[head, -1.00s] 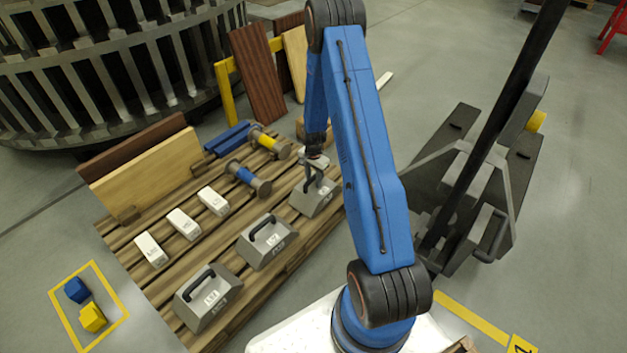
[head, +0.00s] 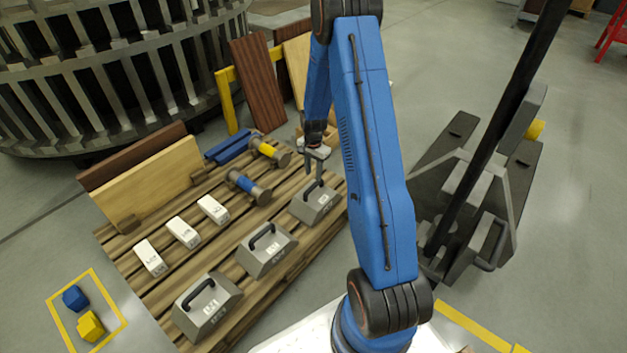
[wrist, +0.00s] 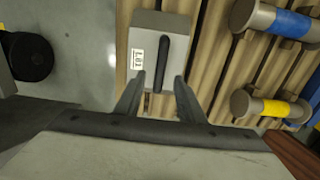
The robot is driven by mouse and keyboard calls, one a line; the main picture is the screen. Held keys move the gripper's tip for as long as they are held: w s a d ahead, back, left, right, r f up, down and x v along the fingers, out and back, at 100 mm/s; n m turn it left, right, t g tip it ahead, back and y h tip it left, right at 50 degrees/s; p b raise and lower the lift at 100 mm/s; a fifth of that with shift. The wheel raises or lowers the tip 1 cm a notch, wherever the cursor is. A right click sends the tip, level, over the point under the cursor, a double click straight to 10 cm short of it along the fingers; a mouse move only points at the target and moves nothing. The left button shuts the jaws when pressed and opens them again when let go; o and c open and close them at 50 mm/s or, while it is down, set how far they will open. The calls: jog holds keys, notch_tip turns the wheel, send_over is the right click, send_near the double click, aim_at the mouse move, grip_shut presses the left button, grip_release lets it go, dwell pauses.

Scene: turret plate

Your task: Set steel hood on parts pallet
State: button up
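Three grey steel hoods with black handles stand along the near side of the wooden parts pallet (head: 144,276): the front hood (head: 205,304), the middle hood (head: 266,250) and the far hood (head: 314,204). The far hood also shows in the wrist view (wrist: 175,24), with a white label and a dark handle, resting on the slats. My gripper (head: 315,180) is just above this far hood. In the wrist view the two fingers of my gripper (wrist: 159,84) are apart and empty, near the handle's end.
White labelled blocks (head: 183,232) and spools with blue (head: 248,187) and yellow (head: 270,152) bands lie on the pallet. Boards (head: 145,180) lean at its far left side. A black pallet jack (head: 475,210) stands right of my arm. Blue and yellow pieces lie in a yellow floor square (head: 87,310).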

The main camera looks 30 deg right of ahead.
jog(key=s+a+r+n+t, duration=0.15)
jog(key=s+a+r, duration=0.25)
jog(key=r, duration=0.6)
jog(key=s+a+r+n, duration=0.3)
jog(key=s+r, duration=0.1)
jog(key=r, duration=0.6)
jog(key=s+a+r+n+t, duration=0.15)
jog(key=s+a+r, duration=0.25)
jog(key=r, duration=0.6)
jog(key=s+a+r+n, duration=0.2)
jog(key=s+r, duration=0.1)
jog(key=s, duration=0.6)
jog(key=s+a+r+n+t, duration=0.1)
jog(key=s+a+r+n, duration=0.2)
jog(key=s, duration=0.6)
jog(key=s+a+r+n, duration=0.2)
jog(key=s+r+n, duration=0.1)
jog(key=s, duration=0.6)
jog(key=shift+a+r+t, duration=0.15)
jog(key=shift+r+t, duration=0.25)
jog(key=shift+r, duration=0.35)
